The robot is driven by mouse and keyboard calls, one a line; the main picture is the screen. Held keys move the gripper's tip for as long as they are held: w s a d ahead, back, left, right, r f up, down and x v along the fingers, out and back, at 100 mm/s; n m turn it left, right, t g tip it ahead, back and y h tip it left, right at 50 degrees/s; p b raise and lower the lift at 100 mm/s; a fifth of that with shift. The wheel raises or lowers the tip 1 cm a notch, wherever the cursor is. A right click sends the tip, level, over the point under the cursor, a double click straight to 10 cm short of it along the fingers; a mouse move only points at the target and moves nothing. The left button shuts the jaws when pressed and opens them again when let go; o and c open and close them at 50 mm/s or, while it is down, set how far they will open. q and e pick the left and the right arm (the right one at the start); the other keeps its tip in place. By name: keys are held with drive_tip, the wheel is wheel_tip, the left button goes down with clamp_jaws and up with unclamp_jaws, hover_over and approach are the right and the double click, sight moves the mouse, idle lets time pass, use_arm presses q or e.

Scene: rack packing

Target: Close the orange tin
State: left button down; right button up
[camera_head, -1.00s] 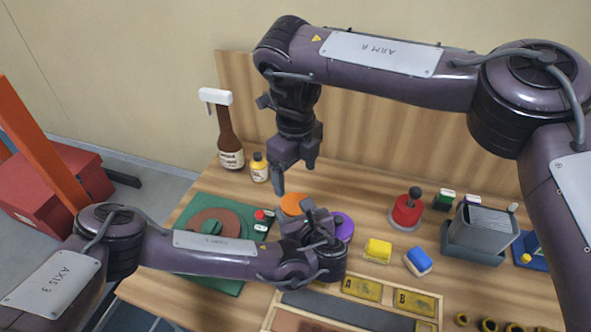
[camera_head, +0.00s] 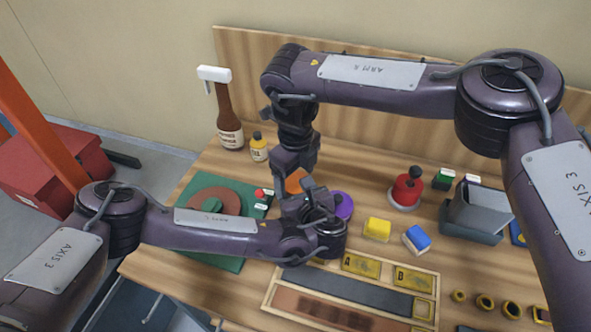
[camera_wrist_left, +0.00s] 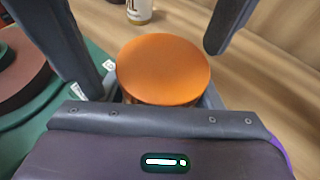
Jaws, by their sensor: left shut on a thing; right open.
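The orange tin (camera_head: 296,182) stands on the wooden table, partly hidden by both grippers in the head view. In the left wrist view its flat, round orange top (camera_wrist_left: 163,68) faces up, with a narrow strip of its side showing below. I cannot tell whether the lid is fully seated. My left gripper (camera_head: 306,188) is shut on the tin, low at its sides. My right gripper (camera_head: 294,172) is open and points down over the tin. In the left wrist view two dark fingers stand on either side of the orange top, with gaps.
A purple round thing (camera_head: 342,206) sits just right of the left gripper. A green board (camera_head: 197,192) with a brown disc (camera_head: 222,201) lies to the left. A brown bottle (camera_head: 229,125) and small yellow bottle (camera_head: 259,148) stand behind. Yellow (camera_head: 377,228) and blue (camera_head: 416,238) blocks lie to the right.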

drive_tip(key=c, duration=1)
drive_tip(key=m, duration=0.6)
drive_tip(key=shift+a, duration=0.1)
drive_tip(key=m, duration=0.7)
drive_tip(key=o, duration=1.1)
